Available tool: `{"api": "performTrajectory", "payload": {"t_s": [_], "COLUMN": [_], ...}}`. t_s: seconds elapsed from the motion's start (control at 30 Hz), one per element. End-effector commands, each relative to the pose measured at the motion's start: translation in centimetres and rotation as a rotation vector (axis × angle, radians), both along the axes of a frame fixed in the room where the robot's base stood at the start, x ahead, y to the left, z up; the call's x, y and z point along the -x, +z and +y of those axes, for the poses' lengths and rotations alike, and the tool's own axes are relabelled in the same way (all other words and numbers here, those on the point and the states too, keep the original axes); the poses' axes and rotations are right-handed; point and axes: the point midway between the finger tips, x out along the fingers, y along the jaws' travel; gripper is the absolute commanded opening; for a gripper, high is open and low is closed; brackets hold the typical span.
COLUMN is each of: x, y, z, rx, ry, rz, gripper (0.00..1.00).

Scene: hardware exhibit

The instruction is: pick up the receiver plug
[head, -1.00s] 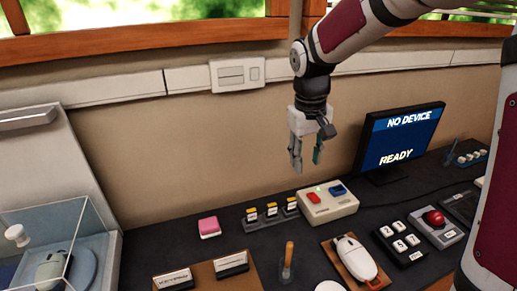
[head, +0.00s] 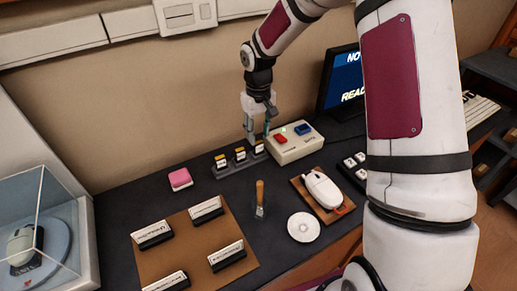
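Three small upright pieces with yellow tops and white labels stand in a row in a dark rack (head: 232,168). They look like receiver plugs: a left one (head: 220,161), a middle one (head: 240,154) and a right one (head: 259,147). The labels are too small to read, so I cannot tell which is the named plug. My gripper (head: 258,137) points down at the right end of the rack, by the right plug. Its fingers are apart. Whether they are around that plug or behind it, I cannot tell.
A cream box (head: 296,143) with red and blue buttons stands close right of my gripper. A pink block (head: 180,179) lies left of the rack. A brown board (head: 190,246) with labelled blocks, a wooden-handled tool (head: 260,198), a white disc (head: 303,227) and a mouse (head: 323,189) lie nearer.

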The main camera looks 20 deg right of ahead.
Motion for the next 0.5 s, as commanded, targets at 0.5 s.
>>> {"api": "performTrajectory", "payload": {"t_s": [0.5], "x": [0.3], "y": [-5.3], "z": [0.0], "rx": [-0.001], "ry": [0.0], "rz": [0.001], "gripper": [0.35]}}
